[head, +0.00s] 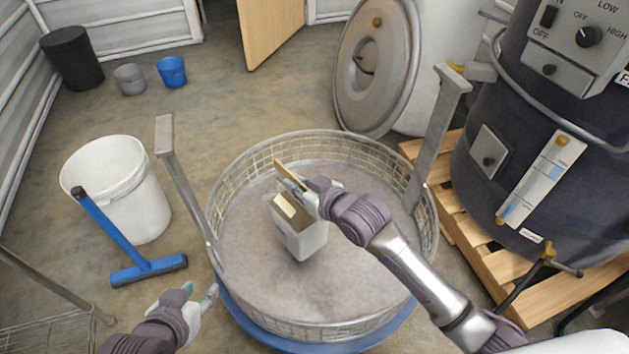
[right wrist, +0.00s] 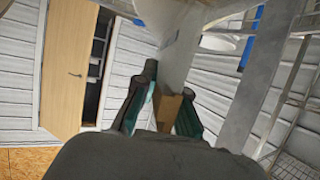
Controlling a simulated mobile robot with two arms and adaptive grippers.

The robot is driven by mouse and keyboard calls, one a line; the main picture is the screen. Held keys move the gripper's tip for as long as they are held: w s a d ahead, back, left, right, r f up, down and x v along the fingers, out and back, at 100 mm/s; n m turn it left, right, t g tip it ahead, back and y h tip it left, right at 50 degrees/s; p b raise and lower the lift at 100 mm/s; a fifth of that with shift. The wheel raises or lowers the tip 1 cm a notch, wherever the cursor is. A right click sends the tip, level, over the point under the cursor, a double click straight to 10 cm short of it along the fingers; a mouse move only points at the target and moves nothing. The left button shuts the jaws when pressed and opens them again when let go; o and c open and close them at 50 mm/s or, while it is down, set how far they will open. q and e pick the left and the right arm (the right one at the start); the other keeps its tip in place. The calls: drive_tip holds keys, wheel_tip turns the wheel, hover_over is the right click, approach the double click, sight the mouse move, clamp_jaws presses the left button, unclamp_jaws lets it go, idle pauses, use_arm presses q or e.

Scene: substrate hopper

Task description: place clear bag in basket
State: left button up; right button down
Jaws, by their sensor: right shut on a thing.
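The clear bag (head: 305,240) looks pale and see-through, with brown contents near its top. It shows inside the outline of the round wire basket (head: 428,235), over the grey floor of the basket. I cannot tell whether its bottom touches that floor. My right gripper (head: 296,190) is shut on the top of the bag. In the right wrist view my right gripper (right wrist: 162,112) has its teal fingers on either side of a brown part of the bag (right wrist: 168,105). My left gripper (head: 200,293) is open and empty, just outside the basket's front left rim.
Two upright metal bars (head: 185,185) (head: 435,135) rise at the basket's sides. A white bucket (head: 125,190) and blue squeegee (head: 135,250) are at left. A dark drum (head: 545,110) on a wooden pallet (head: 470,225) stands at right. A round metal lid (head: 372,85) leans behind.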

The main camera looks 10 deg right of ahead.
sight(283, 201)
drive_tip(key=a, duration=0.1)
drive_tip(key=a+f, duration=0.1)
drive_tip(key=a, duration=0.1)
drive_tip(key=shift+w+f+b, duration=0.15)
drive_tip(key=shift+w+b, duration=0.1)
drive_tip(key=shift+b, duration=0.15)
drive_tip(key=shift+a+f, duration=0.15)
drive_tip(key=shift+a, duration=0.1)
wheel_tip(283, 201, down, 4)
drive_tip(key=shift+r+b, duration=0.1)
drive_tip(key=shift+b, duration=0.9)
use_arm(q)
drive_tip(key=w+d+r+t+h, duration=0.1)
drive_tip(key=w+r+t, duration=0.2)
drive_tip(key=r+t, duration=0.1)
drive_tip(key=w+d+r+t+h, duration=0.1)
drive_tip(key=w+d+r+t, duration=0.1)
drive_tip(key=w+r+t, duration=0.2)
wheel_tip(283, 201, up, 3)
drive_tip(key=shift+d+r, duration=0.1)
drive_tip(key=shift+d, duration=0.15)
use_arm(e)
drive_tip(key=c, duration=1.5)
unclamp_jaws()
drive_tip(key=shift+f, duration=0.45)
drive_tip(key=shift+c, duration=0.2)
drive_tip(key=o, duration=0.3)
drive_tip(key=shift+s, duration=0.1)
drive_tip(key=shift+r, duration=0.1)
